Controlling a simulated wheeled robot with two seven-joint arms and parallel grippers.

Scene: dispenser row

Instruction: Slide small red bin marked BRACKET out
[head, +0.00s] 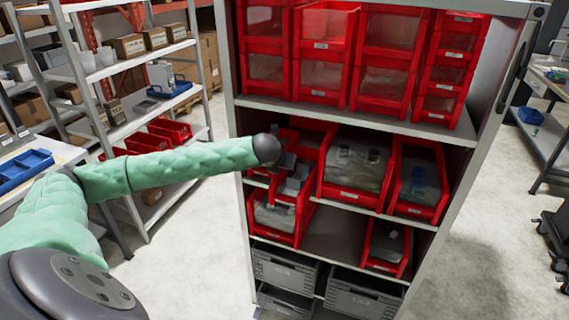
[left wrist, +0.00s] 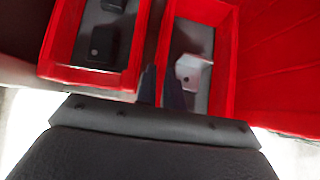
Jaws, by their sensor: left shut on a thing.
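My left gripper (head: 284,166) is at the left end of the middle shelf, among small red bins. In the left wrist view, its dark fingers (left wrist: 162,88) straddle the left wall of a small red bin (left wrist: 230,55) and are shut on it. A pale bracket-like part (left wrist: 193,70) lies inside that bin. In the head view, this bin (head: 303,204) is partly hidden by the gripper and appears to stick out past the shelf edge. Its label is not readable. My right gripper is not in view.
Another small red bin (left wrist: 62,73) with dark parts stands close on the left in the wrist view. A larger red bin (head: 351,195) stands to the right on the shelf. A red bin (head: 273,228) sits below, and grey crates (head: 283,270) stand lower.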

